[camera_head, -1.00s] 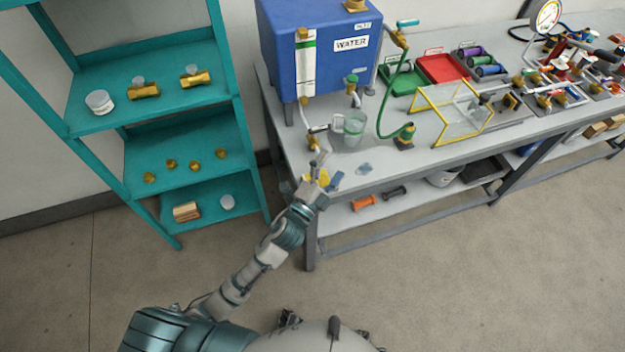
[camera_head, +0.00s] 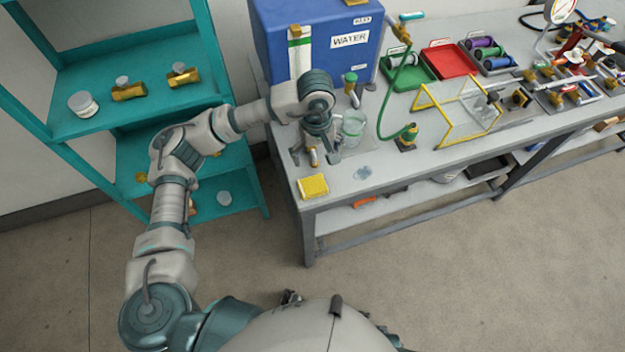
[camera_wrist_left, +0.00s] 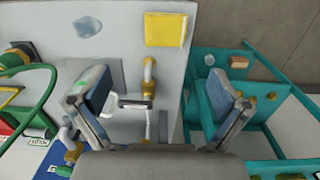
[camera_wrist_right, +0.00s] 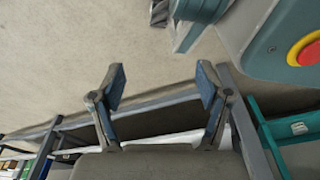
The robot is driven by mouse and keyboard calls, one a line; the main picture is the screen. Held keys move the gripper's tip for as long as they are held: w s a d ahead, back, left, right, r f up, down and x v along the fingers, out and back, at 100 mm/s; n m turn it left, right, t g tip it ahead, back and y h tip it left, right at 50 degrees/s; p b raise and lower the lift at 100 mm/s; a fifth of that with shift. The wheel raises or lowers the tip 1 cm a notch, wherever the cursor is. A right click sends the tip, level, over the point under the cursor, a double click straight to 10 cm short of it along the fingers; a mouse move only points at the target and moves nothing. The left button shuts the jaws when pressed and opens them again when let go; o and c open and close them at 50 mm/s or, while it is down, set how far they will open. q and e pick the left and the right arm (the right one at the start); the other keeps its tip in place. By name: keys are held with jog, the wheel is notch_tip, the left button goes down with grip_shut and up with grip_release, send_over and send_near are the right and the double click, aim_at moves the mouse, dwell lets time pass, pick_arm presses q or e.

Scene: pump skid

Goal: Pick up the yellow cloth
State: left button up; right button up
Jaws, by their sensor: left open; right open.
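The yellow cloth (camera_head: 313,187) lies flat and square on the near left corner of the grey bench. It also shows in the left wrist view (camera_wrist_left: 166,29), near the top, beyond my left fingertips. My left gripper (camera_head: 322,152) points down over the bench, behind the cloth and beside the clear jug. In the left wrist view my left gripper (camera_wrist_left: 160,95) is open, with nothing between its fingers; a brass and white pipe shows beyond the gap. My right gripper (camera_wrist_right: 160,88) is open and empty in the right wrist view, with floor beyond it.
The blue water tank (camera_head: 315,45) stands close behind my left gripper. The clear jug (camera_head: 352,128) is just right of it. A light blue puddle-like patch (camera_head: 362,173) lies right of the cloth. The teal shelf (camera_head: 90,75) stands left of the bench (camera_head: 420,170).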

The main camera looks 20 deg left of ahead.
pick_arm(q)
notch_tip(320, 180, down, 6)
send_over(312, 184)
jog(key=f, duration=0.5)
jog(key=shift+s+d, duration=0.1)
jog(key=shift+s, duration=0.15)
jog(key=shift+f, duration=0.5)
jog(key=shift+f+p, duration=0.25)
jog(key=shift+p, duration=0.05)
jog(key=f, duration=0.4)
jog(key=shift+w+d+f, duration=0.15)
jog(key=shift+w+d, duration=0.05)
jog(key=shift+w, duration=0.05)
jog(key=shift+a+f, duration=0.1)
jog(key=shift+a, duration=0.2)
jog(key=shift+c, duration=1)
jog(key=shift+a, duration=0.15)
jog(key=c, duration=0.7)
pick_arm(e)
jog(key=s, duration=0.1)
jog(key=s+f, duration=0.1)
jog(key=s+d, duration=0.1)
jog(key=s, duration=0.1)
jog(key=shift+d+f, duration=0.1)
jog(key=shift+f, duration=0.3)
